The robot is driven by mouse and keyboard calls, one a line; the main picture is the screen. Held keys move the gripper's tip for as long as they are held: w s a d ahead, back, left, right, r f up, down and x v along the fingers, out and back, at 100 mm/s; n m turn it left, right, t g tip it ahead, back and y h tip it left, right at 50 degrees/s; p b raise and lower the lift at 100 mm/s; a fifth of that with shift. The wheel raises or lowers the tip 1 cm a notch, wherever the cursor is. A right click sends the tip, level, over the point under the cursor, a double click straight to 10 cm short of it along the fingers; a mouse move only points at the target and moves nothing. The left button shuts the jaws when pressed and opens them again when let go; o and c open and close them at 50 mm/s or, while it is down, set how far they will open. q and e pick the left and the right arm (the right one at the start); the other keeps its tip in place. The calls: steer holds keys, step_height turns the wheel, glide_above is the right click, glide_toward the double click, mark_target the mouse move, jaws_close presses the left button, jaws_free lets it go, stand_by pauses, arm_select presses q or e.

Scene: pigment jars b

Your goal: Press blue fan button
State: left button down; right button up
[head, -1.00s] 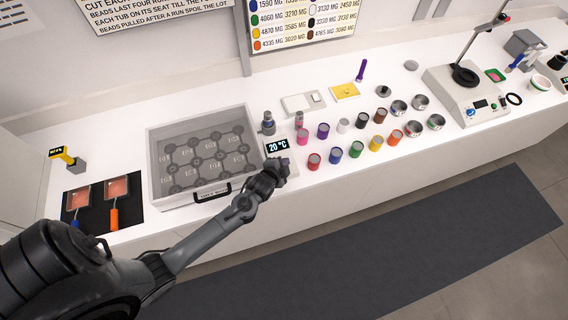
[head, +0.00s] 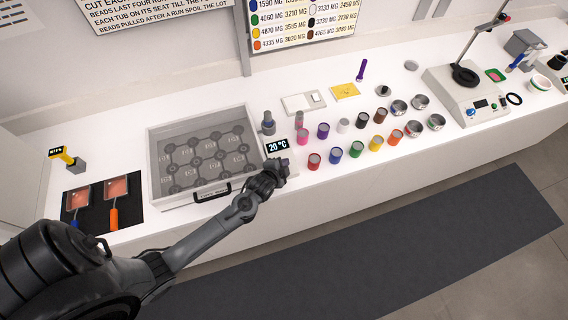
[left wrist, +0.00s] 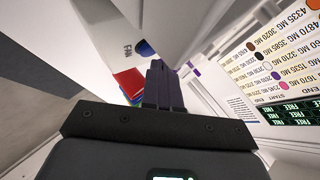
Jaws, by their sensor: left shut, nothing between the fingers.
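In the left wrist view a round blue button (left wrist: 145,48) sits on a white surface beside the printed word FAN. My left gripper (left wrist: 162,66) is shut and empty. In that view its fingertips are close to the button, just to its right and lower; I cannot tell whether they touch. In the head view my left gripper (head: 282,168) is at the counter's front, just below the white unit with the 20 °C display (head: 278,146). The button cannot be made out there; the gripper may hide it. My right gripper is not in view.
A clear-lidded tray box (head: 157,180) stands left of the gripper. Several coloured jars, such as the red one (head: 314,161), stand close on its right; red (left wrist: 130,84) also shows beside the fingers.

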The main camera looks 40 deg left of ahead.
arm_select(q)
steer(key=shift+f, duration=0.1)
stand_by(0.4)
steer(key=shift+a+f, duration=0.1)
steer(key=shift+f, duration=0.25)
stand_by(0.3)
steer(key=shift+r, duration=0.1)
steer(key=shift+d+r+p, duration=0.2)
steer(key=shift+r+p, duration=0.6)
steer(key=shift+p, duration=0.15)
steer(key=shift+s+r, duration=0.1)
steer(key=r+p, duration=0.1)
steer(key=p, duration=0.1)
steer(key=d+r+p, duration=0.1)
steer(key=r+p, duration=0.3)
steer(key=shift+s+d+r, duration=0.2)
steer(key=shift+s+r, duration=0.05)
steer(key=shift+s, duration=0.1)
stand_by(0.5)
